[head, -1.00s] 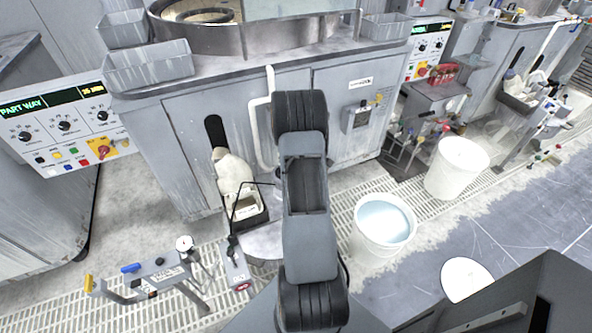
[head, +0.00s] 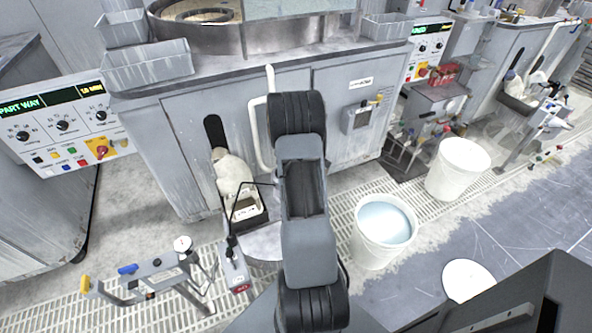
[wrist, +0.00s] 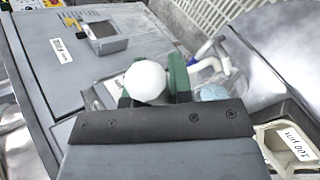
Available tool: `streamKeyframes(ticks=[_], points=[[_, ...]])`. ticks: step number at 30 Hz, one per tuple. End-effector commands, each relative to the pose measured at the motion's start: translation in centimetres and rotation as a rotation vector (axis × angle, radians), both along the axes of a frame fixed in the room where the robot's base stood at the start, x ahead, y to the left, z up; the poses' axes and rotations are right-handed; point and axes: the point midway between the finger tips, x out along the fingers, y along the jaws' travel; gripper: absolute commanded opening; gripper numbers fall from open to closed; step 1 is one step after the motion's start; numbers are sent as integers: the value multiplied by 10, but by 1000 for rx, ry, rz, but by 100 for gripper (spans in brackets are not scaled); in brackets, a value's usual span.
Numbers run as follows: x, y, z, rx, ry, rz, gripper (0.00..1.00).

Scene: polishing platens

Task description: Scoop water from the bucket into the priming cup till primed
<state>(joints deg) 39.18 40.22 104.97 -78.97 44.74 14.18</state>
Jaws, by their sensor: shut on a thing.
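The bucket of water (head: 383,222) is white, round and open, and stands on the floor right of my arm in the head view. Pale blue water shows inside it. In the wrist view my gripper (wrist: 152,92) is shut on a white rounded object (wrist: 146,80) with green parts beside it; I cannot tell whether it belongs to the scoop. In the head view my arm hides the gripper and what it holds. I cannot pick out the priming cup with certainty.
A second white bucket (head: 458,169) stands further right. A white disc (head: 468,281) lies on the floor in front. The grey machine cabinet (head: 200,135) stands behind.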

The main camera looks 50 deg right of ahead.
Motion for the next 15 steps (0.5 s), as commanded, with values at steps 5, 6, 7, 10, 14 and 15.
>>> streamKeyframes(ticks=[5,6,7,10,14,15], points=[[0,0,0,-13,2,-1,0],[0,0,0,-16,3,-2,0],[0,1,0,-18,4,-2,0],[0,1,1,-24,6,0,0],[1,3,1,-34,7,0,0],[1,3,1,-37,8,0,0]])
